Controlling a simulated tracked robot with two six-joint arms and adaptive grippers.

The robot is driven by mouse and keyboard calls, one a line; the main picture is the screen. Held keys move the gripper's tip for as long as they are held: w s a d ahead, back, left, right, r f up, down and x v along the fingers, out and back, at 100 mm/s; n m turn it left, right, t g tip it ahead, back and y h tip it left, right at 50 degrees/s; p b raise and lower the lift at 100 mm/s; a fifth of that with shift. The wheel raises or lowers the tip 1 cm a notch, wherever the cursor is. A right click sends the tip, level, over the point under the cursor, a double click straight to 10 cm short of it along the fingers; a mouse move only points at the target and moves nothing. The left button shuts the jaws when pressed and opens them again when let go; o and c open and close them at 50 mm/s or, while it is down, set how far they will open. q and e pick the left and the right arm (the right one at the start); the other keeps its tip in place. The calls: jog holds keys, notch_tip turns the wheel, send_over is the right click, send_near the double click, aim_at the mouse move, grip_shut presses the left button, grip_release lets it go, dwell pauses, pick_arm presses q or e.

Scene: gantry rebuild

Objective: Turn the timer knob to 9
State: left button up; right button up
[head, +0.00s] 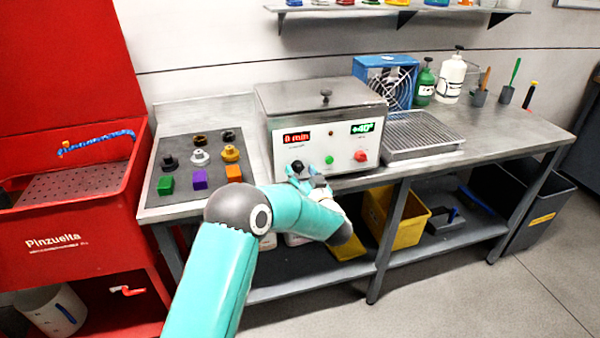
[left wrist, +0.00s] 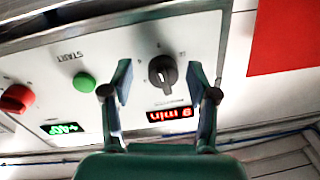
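The timer knob (head: 297,165) is dark and sits on the white front panel of the steel heating unit (head: 318,138). In the left wrist view, which is turned upside down, the knob (left wrist: 162,70) lies between the two fingers of my left gripper (left wrist: 160,82). The fingers are open, with a gap on each side of the knob. In the head view my left gripper (head: 305,179) is at the panel and partly covers the area below the knob. My right gripper is not in view.
A green START button (left wrist: 84,82) and a red knob (left wrist: 16,99) sit on the same panel, beside a green temperature display (head: 362,128). A dark mat (head: 222,176) with coloured blocks and knobs lies left of the unit. A wire rack (head: 420,140) stands right.

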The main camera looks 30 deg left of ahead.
pick_arm(q)
jog(key=shift+r, duration=0.15)
jog(key=v, duration=1.2)
